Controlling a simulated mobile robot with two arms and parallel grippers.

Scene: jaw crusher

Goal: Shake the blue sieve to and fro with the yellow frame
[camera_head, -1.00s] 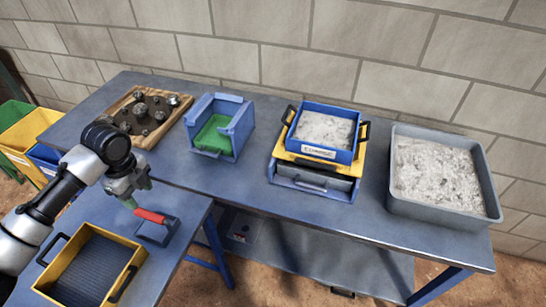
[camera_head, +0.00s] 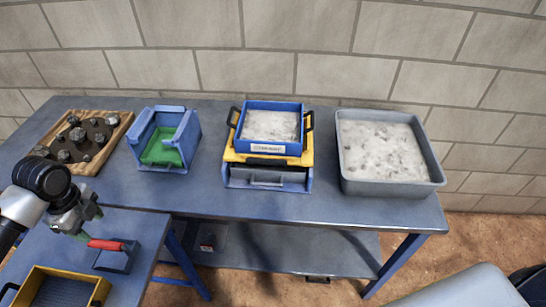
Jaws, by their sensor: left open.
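My left gripper (camera_head: 84,222) is open at the lower left, just above a tool with a red handle (camera_head: 105,244) on the lower bench. It is well to the left of the sieve and frame. My right gripper is not in view.
A grey tray (camera_head: 436,180) of pale material stands right of the sieve. A blue bin with a green bottom (camera_head: 162,150) and a wooden tray (camera_head: 117,132) of dark stones stand left. A yellow-rimmed box (camera_head: 62,274) is at lower left. A grey surface shows at lower right.

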